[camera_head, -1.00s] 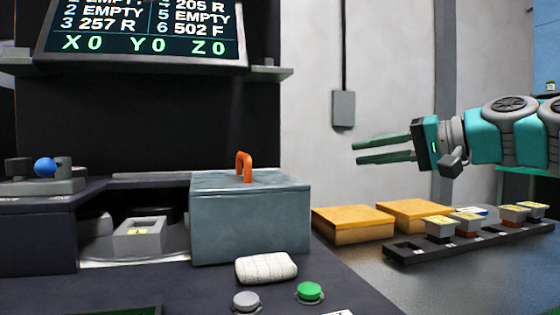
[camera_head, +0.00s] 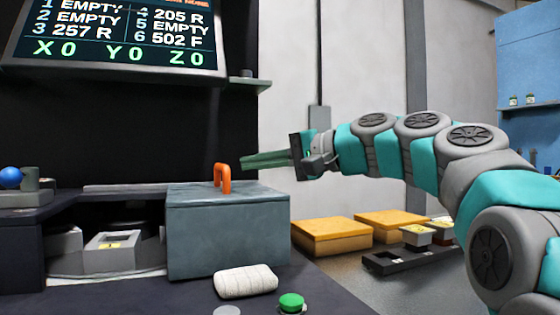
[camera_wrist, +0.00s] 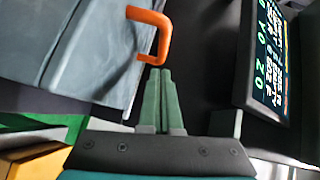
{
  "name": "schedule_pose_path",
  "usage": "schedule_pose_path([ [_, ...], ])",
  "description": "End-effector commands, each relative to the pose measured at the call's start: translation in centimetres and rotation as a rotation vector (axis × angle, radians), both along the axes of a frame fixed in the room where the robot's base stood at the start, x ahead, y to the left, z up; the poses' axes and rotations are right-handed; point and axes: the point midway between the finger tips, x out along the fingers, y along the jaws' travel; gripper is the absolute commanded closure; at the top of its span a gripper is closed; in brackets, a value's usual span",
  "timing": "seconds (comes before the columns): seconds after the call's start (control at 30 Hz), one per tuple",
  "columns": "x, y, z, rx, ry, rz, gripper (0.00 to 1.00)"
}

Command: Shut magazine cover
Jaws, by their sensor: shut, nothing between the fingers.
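The magazine cover is a grey-blue box-shaped lid (camera_head: 228,236) with an orange handle (camera_head: 222,178) on top. It stands to the right of an open bay where a grey holder (camera_head: 113,250) with a yellow label shows. The cover (camera_wrist: 75,45) and handle (camera_wrist: 150,32) also show in the wrist view. My gripper (camera_head: 243,161) is shut and empty, its green fingers pointing left at the handle from the right. In the wrist view the fingertips (camera_wrist: 160,72) are very close to the handle's end; I cannot tell whether they touch.
A white cloth roll (camera_head: 246,281) and a green button (camera_head: 291,303) lie in front of the cover. Yellow boxes (camera_head: 332,237) and a dark rack (camera_head: 410,260) with small holders stand to the right. A display screen (camera_head: 115,38) hangs above the bay.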

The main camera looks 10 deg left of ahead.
Motion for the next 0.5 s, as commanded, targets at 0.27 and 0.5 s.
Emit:
schedule_pose_path([
  [0.27,-1.3,1.8,-0.4,-0.001,-0.002,0.001,1.00],
  [0.5,-1.3,1.9,-0.4,0.000,-0.002,0.000,1.00],
])
